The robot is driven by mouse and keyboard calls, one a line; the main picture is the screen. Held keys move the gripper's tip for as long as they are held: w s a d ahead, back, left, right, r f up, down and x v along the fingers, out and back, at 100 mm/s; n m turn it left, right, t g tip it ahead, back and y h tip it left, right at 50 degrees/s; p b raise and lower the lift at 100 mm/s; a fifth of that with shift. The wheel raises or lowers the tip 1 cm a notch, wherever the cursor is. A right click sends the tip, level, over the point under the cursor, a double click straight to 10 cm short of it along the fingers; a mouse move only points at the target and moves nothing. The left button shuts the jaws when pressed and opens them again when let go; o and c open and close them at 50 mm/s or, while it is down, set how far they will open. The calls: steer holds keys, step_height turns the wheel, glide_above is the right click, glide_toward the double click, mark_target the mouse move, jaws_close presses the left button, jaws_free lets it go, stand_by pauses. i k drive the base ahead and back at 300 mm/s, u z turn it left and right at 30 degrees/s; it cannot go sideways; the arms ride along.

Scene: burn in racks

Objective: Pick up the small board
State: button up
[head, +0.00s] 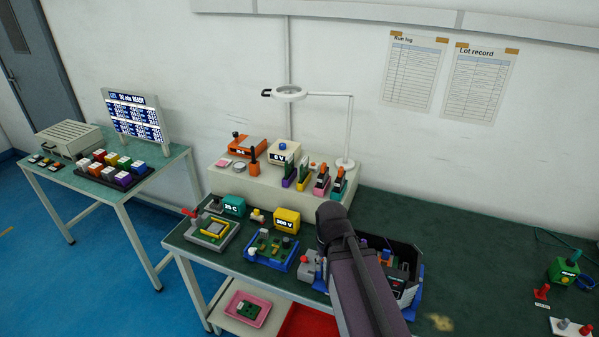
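A small green board (248,309) lies in a pink tray (233,303) on the shelf below the bench. Another green board-like piece (271,246) sits in a blue fixture (284,265) on the bench top. I cannot tell for sure which of these is the small board the task names. My dark arm rises from the bottom of the picture over the front of the bench. My gripper cannot be made out, so its opening and anything in it are not shown.
A grey fixture with a red handle (213,233), a yellow meter (287,220) and a black open box (411,257) crowd the front bench. A red tray (305,322) is beside the pink one. A magnifier lamp (346,163) stands behind. The green bench top right of centre is mostly clear.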

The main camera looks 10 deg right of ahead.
mark_target(304, 163)
steer(key=z, duration=0.05)
steer(key=k, duration=1.3)
steer(key=u, duration=0.35)
steer(key=i, duration=2)
steer(key=z, duration=0.5)
